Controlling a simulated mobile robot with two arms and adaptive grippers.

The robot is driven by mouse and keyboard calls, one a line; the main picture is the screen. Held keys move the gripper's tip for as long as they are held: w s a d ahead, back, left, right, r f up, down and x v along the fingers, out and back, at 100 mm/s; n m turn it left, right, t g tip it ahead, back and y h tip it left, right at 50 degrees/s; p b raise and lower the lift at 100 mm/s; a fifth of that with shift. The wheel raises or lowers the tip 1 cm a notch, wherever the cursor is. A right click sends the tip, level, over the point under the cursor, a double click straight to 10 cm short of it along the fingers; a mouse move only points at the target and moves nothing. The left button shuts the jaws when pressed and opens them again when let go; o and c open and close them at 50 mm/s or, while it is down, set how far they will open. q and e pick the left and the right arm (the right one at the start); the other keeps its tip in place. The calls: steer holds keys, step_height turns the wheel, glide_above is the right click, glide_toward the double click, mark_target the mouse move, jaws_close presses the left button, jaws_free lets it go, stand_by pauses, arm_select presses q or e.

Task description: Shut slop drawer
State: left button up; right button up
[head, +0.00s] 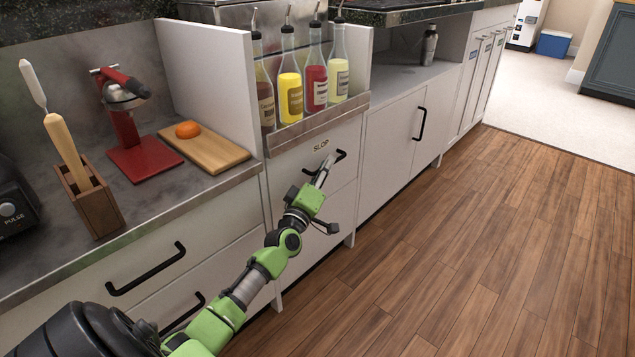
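The slop drawer (299,163) is the upper white front under the bottle rail, with a "SLOP" label and a black bar handle (342,155). Its front looks flush or nearly flush with the cabinet; a small gap cannot be ruled out. My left wrist and gripper hide part of the front. My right gripper is not in view.
Several bottles (314,82) stand in the steel rail (319,124) above the drawer. A counter at left holds a red citrus press (130,135), a cutting board (217,153) with an orange fruit, and a wooden tool holder (93,203). The wooden floor (480,240) at right is clear.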

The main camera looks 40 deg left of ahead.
arm_select(q)
steer(key=v, duration=1)
steer(key=shift+s, duration=0.4)
steer(key=shift+d+f, duration=0.1)
